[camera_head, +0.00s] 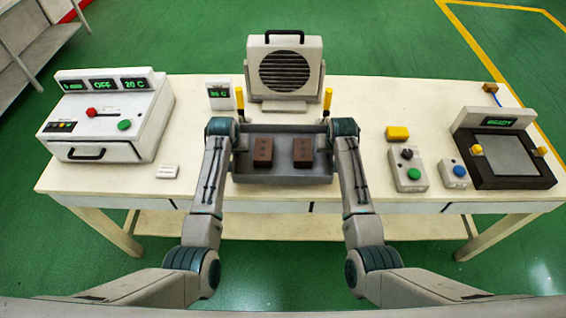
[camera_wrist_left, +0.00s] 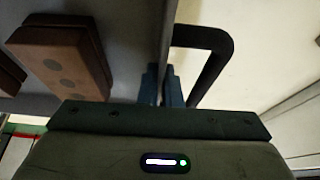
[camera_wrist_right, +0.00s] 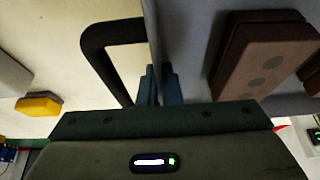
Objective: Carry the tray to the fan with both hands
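The grey tray (camera_head: 284,179) is in front of the fan at the middle of the table, with two brown moulds (camera_head: 263,152) (camera_head: 302,153) in it. Whether it touches the table I cannot tell. The fan (camera_head: 285,72), a pale box with a dark round grille, stands behind it. My left gripper (camera_wrist_left: 162,86) has its blue fingers closed on both sides of the tray's left wall, beside a black handle (camera_wrist_left: 217,62). My right gripper (camera_wrist_right: 160,86) is closed the same way on the right wall, beside the other black handle (camera_wrist_right: 97,58). The head view hides both fingertips behind the wrists.
Two yellow posts (camera_head: 239,98) (camera_head: 327,98) stand between tray and fan. A small display (camera_head: 219,95) is left of the fan. A white machine (camera_head: 110,115) fills the table's left. Button boxes (camera_head: 408,172) (camera_head: 454,173), a yellow block (camera_head: 397,133) and a dark-plated device (camera_head: 505,155) are right.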

